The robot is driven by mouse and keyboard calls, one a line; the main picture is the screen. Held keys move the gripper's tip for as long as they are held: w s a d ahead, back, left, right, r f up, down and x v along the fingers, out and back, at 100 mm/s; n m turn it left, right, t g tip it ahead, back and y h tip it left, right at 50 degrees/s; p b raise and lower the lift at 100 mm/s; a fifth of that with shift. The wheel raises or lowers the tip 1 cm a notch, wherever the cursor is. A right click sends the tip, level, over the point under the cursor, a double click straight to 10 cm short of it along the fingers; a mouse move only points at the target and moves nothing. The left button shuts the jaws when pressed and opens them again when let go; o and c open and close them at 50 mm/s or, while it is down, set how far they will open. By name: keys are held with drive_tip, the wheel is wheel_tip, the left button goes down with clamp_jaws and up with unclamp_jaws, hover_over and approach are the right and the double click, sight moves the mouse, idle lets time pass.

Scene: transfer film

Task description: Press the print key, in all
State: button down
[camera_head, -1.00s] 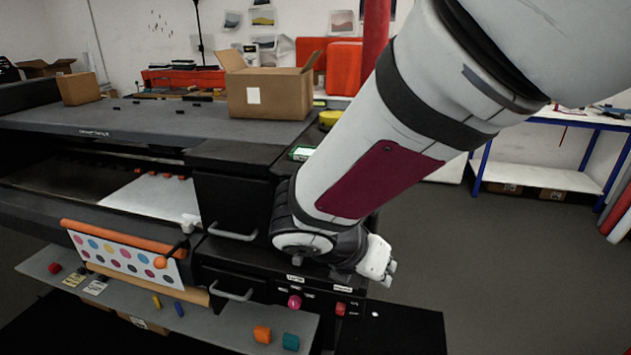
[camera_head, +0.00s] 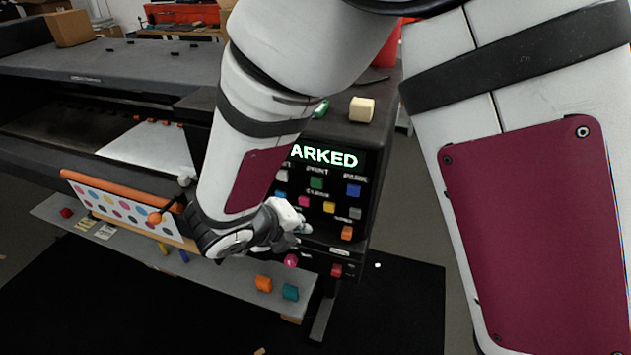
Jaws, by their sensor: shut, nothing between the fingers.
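The control panel (camera_head: 330,222) of the printer faces me, with a lit display (camera_head: 325,155) on which "ARKED" can be read; my arm covers its left end. The green print key (camera_head: 316,183) sits under the label "PRINT". My gripper (camera_head: 303,228) is shut and empty. In the picture it is at the panel's lower left, below the print key; I cannot tell how far it is from the panel face.
Around the print key are a blue key (camera_head: 353,190), a red key (camera_head: 304,201), a yellow key (camera_head: 329,207) and an orange key (camera_head: 347,233). A cream block (camera_head: 361,109) sits on top. Below are a pink knob (camera_head: 290,260) and a shelf with orange (camera_head: 263,283) and teal (camera_head: 290,292) blocks.

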drive_tip(key=w+d+b, duration=0.1)
drive_tip(key=w+d, duration=0.2)
drive_tip(key=w, duration=0.5)
drive_tip(key=shift+b, duration=0.4)
drive_tip(key=shift+w, duration=0.15)
idle(1.1)
drive_tip(key=shift+w+d, duration=0.2)
drive_tip(key=shift+w, duration=0.15)
drive_tip(key=shift+w+d, duration=0.15)
drive_tip(key=shift+w, duration=0.3)
idle(0.8)
drive_tip(key=shift+s, duration=0.1)
drive_tip(key=shift+s+a, duration=0.3)
drive_tip(key=shift+s, duration=0.45)
drive_tip(key=shift+s, duration=0.1)
drive_tip(key=s, duration=0.1)
drive_tip(key=s+a+p, duration=0.1)
drive_tip(key=s, duration=0.2)
drive_tip(key=shift+s+a, duration=0.25)
drive_tip(key=shift+a, duration=0.1)
